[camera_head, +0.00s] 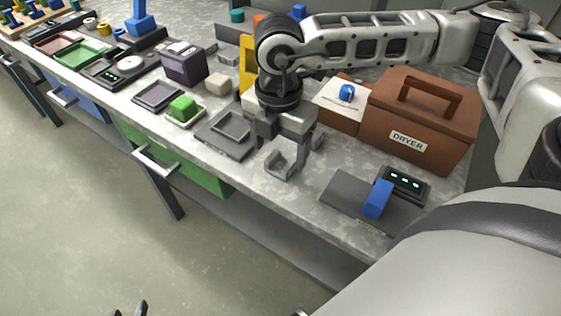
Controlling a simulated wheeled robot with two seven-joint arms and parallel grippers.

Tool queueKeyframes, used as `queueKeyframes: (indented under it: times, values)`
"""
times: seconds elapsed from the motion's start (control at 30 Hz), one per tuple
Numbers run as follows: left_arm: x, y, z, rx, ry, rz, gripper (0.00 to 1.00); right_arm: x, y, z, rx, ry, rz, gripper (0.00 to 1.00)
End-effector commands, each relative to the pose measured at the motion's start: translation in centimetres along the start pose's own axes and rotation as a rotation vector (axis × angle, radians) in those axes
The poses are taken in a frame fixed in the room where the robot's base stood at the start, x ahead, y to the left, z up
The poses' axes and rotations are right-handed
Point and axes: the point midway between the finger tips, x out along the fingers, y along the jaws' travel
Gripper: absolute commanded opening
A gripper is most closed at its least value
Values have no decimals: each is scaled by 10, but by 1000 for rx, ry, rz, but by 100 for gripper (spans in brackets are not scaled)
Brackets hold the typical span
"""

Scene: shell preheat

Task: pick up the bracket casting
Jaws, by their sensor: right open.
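A small grey angular piece (277,163), which looks like the bracket casting, shows directly under my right gripper (285,152) near the front edge of the bench. My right gripper points down and is open around or just above this piece; I cannot tell whether they touch. Grey on grey makes the fingers and the piece hard to separate. My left gripper (130,310) shows only as two dark fingertips, apart, at the bottom edge, low over the floor and away from the bench.
A brown dryer box (424,118) stands right of my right arm. A blue block (378,198) rests on a dark plate (345,190) beside a black display (405,183).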

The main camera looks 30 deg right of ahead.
Motion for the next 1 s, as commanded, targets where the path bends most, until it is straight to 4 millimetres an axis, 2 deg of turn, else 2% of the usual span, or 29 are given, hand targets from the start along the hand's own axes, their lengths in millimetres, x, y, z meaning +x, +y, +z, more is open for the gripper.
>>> queueKeyframes:
  times: [0.1, 0.2, 0.47, 0.57, 0.6, 0.67, 1.0]
  values:
    - [1, 0, -4, 4, 8, -1, 36, 18, -1, 4, 1, 0, -3, 73]
    - [1, -1, -5, 5, 10, -1, 36, 27, -1, 4, 1, -1, -1, 73]
    - [2, -1, -4, 5, 7, -2, 36, 30, -1, 4, 1, 0, 1, 73]
    - [2, -1, -3, 5, 6, -2, 36, 30, -1, 4, 1, 0, 1, 48]
    - [2, -1, -3, 5, 6, -2, 36, 30, 0, 4, 1, 0, 1, 37]
    - [1, -1, -2, 5, 4, -2, 36, 30, -1, 4, 1, 0, 1, 22]
    - [0, 0, 1, 3, -4, -2, 36, 27, 0, 4, 1, -1, 2, 22]
